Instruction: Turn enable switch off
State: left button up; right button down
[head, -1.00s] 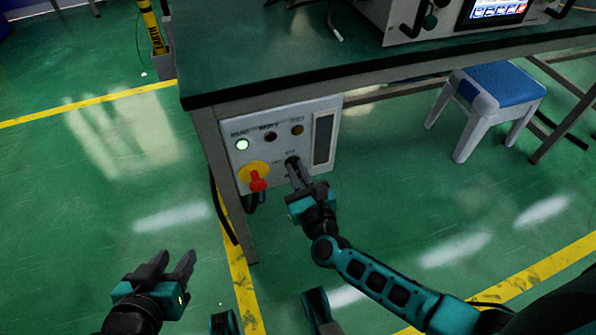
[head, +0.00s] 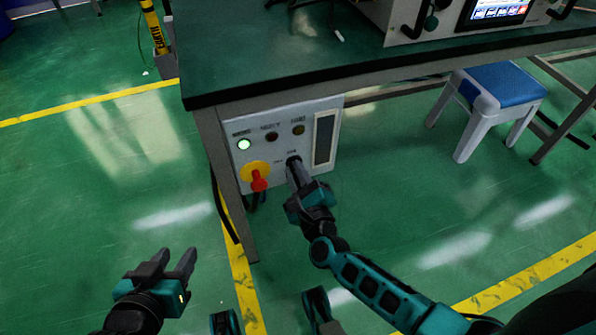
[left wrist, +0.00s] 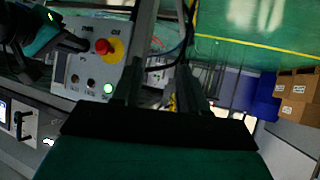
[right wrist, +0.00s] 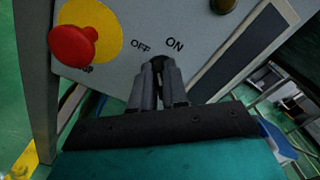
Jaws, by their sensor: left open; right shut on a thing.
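The grey control panel (head: 285,115) is mounted under the table's front left corner. Its black enable switch (right wrist: 157,62) lies between the OFF and ON labels in the right wrist view, largely hidden by my fingers. My right gripper (head: 294,165) is shut on the switch, its fingertips close to the panel face; it also shows in the right wrist view (right wrist: 158,75). Which way the switch points, I cannot tell. My left gripper (head: 176,255) is open and empty, low at the left, away from the panel.
A red knob on a yellow disc (head: 258,182) sits left of the switch. A green lamp (head: 244,144) is lit above it; two other lamps look dark. The table (head: 270,70) overhangs the panel. A blue-topped stool (head: 490,95) stands right. Floor around my left gripper is clear.

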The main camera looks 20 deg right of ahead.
pick_arm(q)
jog(key=shift+s+a+r+p, duration=0.1)
jog(key=shift+a+r+p, duration=0.2)
jog(key=shift+p, duration=0.45)
pick_arm(e)
jog(key=shift+w+a+f+n, duration=0.1)
jog(key=shift+n, duration=2.35)
jog(key=shift+w+a+f+n, duration=0.1)
jog(key=shift+n, duration=2.35)
jog(key=c, duration=1.4)
grip_release()
jog(key=shift+o, duration=1.3)
jog(key=shift+s+f, duration=0.1)
jog(key=shift+f, duration=0.05)
pick_arm(q)
jog(key=shift+r, duration=0.1)
